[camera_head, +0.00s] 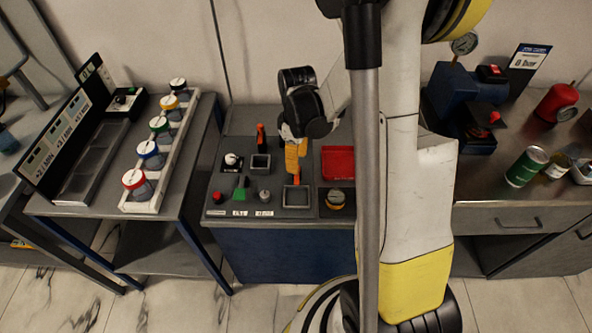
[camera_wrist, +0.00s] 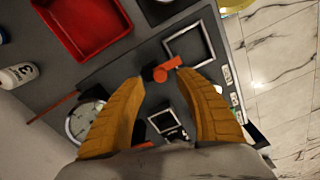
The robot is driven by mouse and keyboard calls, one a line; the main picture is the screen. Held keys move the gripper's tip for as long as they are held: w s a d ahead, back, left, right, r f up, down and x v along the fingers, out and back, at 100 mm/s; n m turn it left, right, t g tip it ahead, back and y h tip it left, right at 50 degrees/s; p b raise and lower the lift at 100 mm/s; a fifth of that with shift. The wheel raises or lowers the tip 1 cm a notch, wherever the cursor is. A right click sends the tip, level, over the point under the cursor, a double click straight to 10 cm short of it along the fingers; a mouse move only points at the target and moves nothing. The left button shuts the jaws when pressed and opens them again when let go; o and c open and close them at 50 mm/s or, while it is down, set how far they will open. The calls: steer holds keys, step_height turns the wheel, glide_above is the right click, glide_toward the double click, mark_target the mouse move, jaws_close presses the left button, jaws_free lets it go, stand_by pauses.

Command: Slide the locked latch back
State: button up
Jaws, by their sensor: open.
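A small orange-red piece with a round knob and a short crossbar (camera_wrist: 164,70) lies just ahead of my fingertips in the wrist view. It looks like the latch, but its lock and track are not clear. My gripper (camera_wrist: 160,82) is open, with its orange-yellow fingers apart and nothing held between them. In the head view my gripper (camera_head: 293,178) points down over the panel (camera_head: 225,195), just behind a square-framed recess (camera_head: 297,207). In the wrist view the same recess (camera_wrist: 207,28) lies just beyond the orange-red piece.
A red tray (camera_head: 338,163) lies right of my gripper. A round gauge (camera_wrist: 75,122) and a thin orange rod (camera_wrist: 50,108) show left of the fingers in the wrist view. A row of coloured knobs (camera_head: 150,150) stands on the left table. Free floor is in front.

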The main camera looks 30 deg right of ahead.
step_height(320, 180, down, 3)
steer(key=shift+f+b, duration=0.15)
steer(key=shift+b, duration=0.35)
steer(key=shift+c, duration=0.6)
jaws_close()
